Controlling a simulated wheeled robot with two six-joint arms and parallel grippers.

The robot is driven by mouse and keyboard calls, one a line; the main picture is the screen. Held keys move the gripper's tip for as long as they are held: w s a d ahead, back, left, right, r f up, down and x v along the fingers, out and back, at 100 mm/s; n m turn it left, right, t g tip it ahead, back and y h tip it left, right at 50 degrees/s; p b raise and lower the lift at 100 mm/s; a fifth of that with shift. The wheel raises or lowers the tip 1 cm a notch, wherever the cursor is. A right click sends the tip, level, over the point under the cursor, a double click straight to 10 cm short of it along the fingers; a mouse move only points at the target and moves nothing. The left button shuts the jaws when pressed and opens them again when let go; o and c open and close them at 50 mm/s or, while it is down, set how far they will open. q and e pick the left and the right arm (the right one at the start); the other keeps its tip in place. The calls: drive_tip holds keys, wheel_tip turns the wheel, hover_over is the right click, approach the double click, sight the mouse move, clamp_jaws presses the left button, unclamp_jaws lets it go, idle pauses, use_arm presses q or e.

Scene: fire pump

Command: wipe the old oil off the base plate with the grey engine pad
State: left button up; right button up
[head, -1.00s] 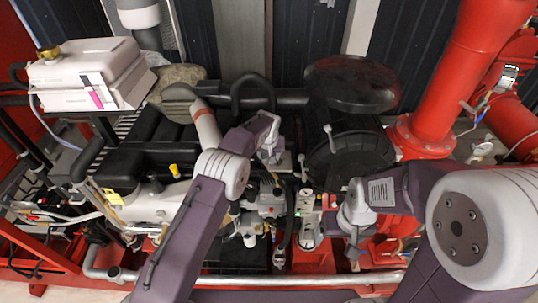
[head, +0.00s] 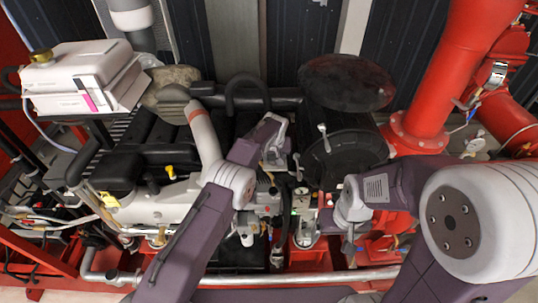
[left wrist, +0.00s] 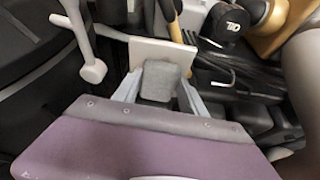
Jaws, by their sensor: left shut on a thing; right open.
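My left gripper (head: 277,158) is over the middle of the engine, beside the round black housing. In the left wrist view its fingers (left wrist: 158,88) are closed on a grey block, which I take to be the grey engine pad (left wrist: 160,80). A pale flat slab (left wrist: 150,52) lies just beyond the block; I cannot tell if it belongs to the pad. In the head view the pad is hidden by the gripper. My right gripper (head: 350,240) is open and empty over the red parts at the lower right. I cannot make out the base plate's oil in either view.
The black round housing (head: 345,150) stands right of my left gripper, with a lever (head: 324,138) on it. A red pipe (head: 440,75) rises at the right. A white box (head: 80,78) is at upper left. A grey rail (head: 300,279) crosses the front.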

use_arm(q)
drive_tip(key=shift+f+b, duration=0.25)
drive_tip(key=shift+b, duration=0.05)
drive_tip(key=shift+a+b, duration=0.65)
drive_tip(key=shift+a, duration=0.6)
drive_tip(key=shift+a+r, duration=0.15)
drive_tip(key=shift+a, duration=0.6)
drive_tip(key=a+b, duration=0.1)
drive_tip(key=a, duration=0.2)
drive_tip(key=shift+s+a+b, duration=0.1)
drive_tip(key=shift+a+b, duration=0.2)
